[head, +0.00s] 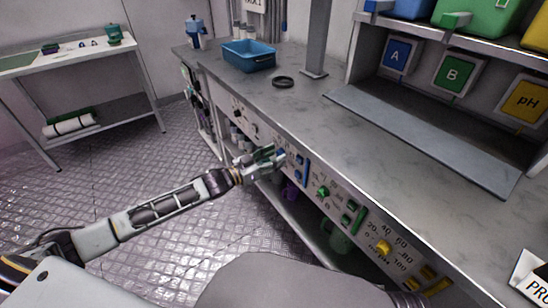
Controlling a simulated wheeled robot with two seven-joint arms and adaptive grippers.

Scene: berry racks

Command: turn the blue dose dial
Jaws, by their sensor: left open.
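The bench's front panel carries a row of coloured controls. A small patch of blue, apparently the blue dose dial (281,152), shows at the tips of my left gripper (270,160); most of it is hidden behind the fingers. My left gripper is open and reaches in from the left at the panel. I cannot tell whether the fingers touch the dial. My right gripper is not in view.
On the same panel to the right are a blue slider (304,168), a green dial (323,191), a green slider (358,218) and a yellow dial (383,247). A blue tray (249,57) and a black ring (283,82) lie on the bench top. Floor is clear at left.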

